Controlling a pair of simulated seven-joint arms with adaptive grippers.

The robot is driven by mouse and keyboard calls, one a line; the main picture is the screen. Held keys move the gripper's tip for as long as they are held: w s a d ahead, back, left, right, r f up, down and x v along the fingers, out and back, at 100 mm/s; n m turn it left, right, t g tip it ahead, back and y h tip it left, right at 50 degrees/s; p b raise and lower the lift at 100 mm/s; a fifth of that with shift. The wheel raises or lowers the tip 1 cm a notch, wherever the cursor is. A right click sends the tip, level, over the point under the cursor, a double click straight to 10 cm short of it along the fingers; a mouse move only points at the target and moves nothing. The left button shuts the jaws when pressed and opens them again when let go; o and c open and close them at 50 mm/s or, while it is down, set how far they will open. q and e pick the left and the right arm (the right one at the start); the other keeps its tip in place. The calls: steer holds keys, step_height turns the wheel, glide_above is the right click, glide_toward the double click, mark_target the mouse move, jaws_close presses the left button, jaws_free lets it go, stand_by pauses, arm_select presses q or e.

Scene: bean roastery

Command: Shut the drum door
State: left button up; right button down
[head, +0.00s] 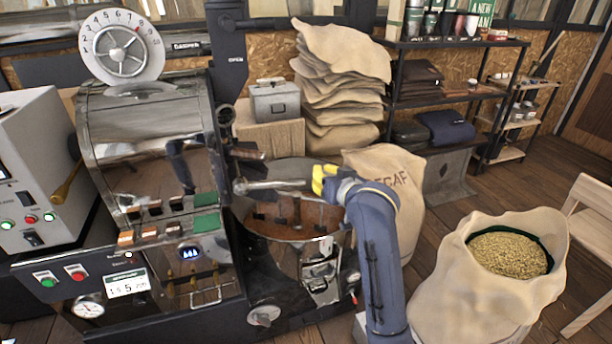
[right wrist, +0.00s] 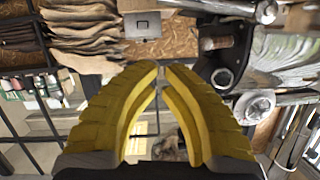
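The roaster's steel drum (head: 145,135) stands at the left in the head view. Its front end faces right and shows almost edge-on, so I cannot tell clearly how far the drum door stands open. A black bracket (head: 243,152) sticks out there; it also shows in the right wrist view (right wrist: 228,68). Below it a silver bar (head: 275,186) with a rounded end runs sideways above the cooling tray. My right gripper (head: 318,180), with yellow fingers, is by the bar's right end; contact is unclear. Its fingertips (right wrist: 161,66) nearly meet, with nothing between them. My left gripper is out of view.
The cooling tray (head: 332,222) lies under my right gripper. A decaf sack (head: 405,190) stands close behind my right arm, and an open bean sack (head: 450,275) is to the right. Stacked sacks (head: 340,90) and a grey metal box (head: 275,101) are behind.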

steer(key=w+a+f, duration=0.4)
steer(key=w+f, duration=0.3)
steer(key=w, duration=0.3)
steer(key=shift+w+f, duration=0.25)
steer(key=shift+f, duration=0.05)
stand_by(0.4)
